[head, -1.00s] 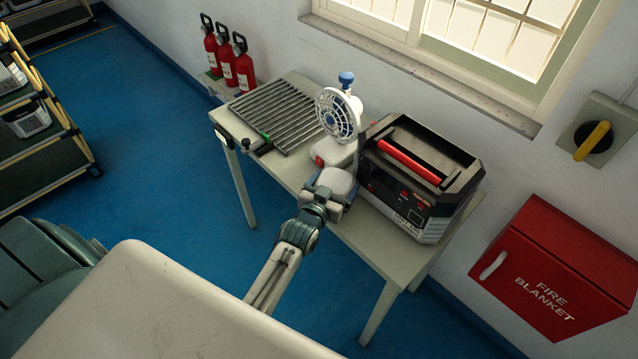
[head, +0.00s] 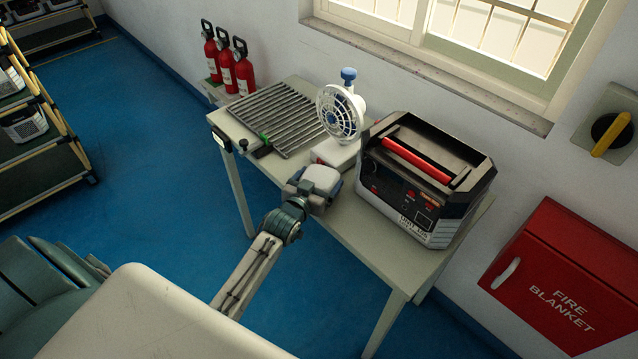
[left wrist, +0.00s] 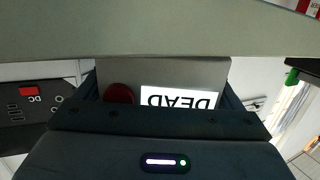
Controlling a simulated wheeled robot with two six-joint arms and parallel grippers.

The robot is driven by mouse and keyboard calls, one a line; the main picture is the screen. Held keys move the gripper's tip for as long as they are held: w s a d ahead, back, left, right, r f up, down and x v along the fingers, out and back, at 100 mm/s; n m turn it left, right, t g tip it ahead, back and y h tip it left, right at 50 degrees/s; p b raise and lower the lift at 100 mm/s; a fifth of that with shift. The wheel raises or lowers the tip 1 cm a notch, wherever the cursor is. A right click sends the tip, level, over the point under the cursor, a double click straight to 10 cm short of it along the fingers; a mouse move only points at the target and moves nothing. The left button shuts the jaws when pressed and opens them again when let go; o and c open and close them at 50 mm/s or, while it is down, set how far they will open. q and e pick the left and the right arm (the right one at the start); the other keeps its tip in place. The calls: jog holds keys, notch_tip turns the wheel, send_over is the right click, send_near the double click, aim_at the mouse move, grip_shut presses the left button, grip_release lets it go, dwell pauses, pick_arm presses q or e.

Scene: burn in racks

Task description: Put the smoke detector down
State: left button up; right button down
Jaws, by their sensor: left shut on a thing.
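The smoke detector shows in the left wrist view as a grey boxy thing (left wrist: 180,72) with a dark red disc and a lit "DEAD" label, seen upside down. In the head view it looks like the whitish box (head: 340,154) with a bit of red, just beyond my left gripper (head: 323,170). In the left wrist view my left gripper (left wrist: 163,92) has its dark fingers at either side of it, and the gripper is shut on it. It is low over the table (head: 345,226); whether it touches the top I cannot tell. My right gripper is not in view.
A white fan (head: 341,113) stands close behind the held thing. A bulky black-and-grey power unit (head: 400,205) is close on the right. A ribbed metal rack (head: 275,118) lies on the left. Bare table shows in front of the unit. Red extinguishers (head: 227,68) stand beyond.

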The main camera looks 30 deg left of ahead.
pick_arm(q)
jog(key=o, duration=0.8)
